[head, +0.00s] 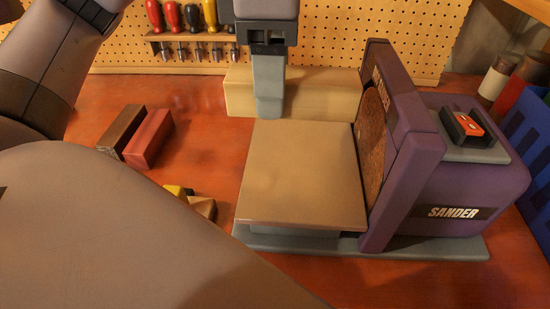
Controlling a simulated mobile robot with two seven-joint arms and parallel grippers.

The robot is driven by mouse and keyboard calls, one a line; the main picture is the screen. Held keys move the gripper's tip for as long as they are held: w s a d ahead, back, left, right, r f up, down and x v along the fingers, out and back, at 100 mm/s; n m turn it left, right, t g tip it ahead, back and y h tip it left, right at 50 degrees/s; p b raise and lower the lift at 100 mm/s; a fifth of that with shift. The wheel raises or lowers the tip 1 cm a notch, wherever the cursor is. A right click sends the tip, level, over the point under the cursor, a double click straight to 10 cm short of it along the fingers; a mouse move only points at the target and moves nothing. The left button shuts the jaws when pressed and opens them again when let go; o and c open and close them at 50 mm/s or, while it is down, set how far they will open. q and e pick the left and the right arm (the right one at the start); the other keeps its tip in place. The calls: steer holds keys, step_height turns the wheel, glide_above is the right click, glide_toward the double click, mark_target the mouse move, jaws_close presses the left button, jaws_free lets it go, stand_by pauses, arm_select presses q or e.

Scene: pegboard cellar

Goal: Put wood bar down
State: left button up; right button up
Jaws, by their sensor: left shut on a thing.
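The pale wood bar (325,95) lies level, lengthwise left to right, just behind the sander's work table (300,180) in the head view. My left gripper (268,100) points down over the bar and is shut on it. One grey finger covers part of the bar's near face; the other finger is hidden behind the bar. I cannot tell whether the bar touches the bench or is held just above it. My right gripper is not in view.
A purple sander (465,185) with a brown disc (371,145) stands at right. A dark brown block (121,131) and a reddish block (149,138) lie at left. Small yellow and tan pieces (200,205) lie nearer. Screwdrivers (192,17) hang behind; a blue crate (530,140) stands far right.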

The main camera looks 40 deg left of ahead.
arm_select(q)
glide_above(274, 174)
step_height(274, 174, down, 6)
steer(key=shift+a+f+b, duration=0.1)
steer(key=shift+f+b, duration=0.1)
steer(key=shift+b, duration=0.2)
steer(key=shift+f, duration=2.45)
steer(key=shift+f+b, duration=0.25)
steer(key=shift+b, duration=0.1)
steer(key=o, duration=1.2)
steer(key=shift+r, duration=0.1)
steer(key=shift+c, duration=0.2)
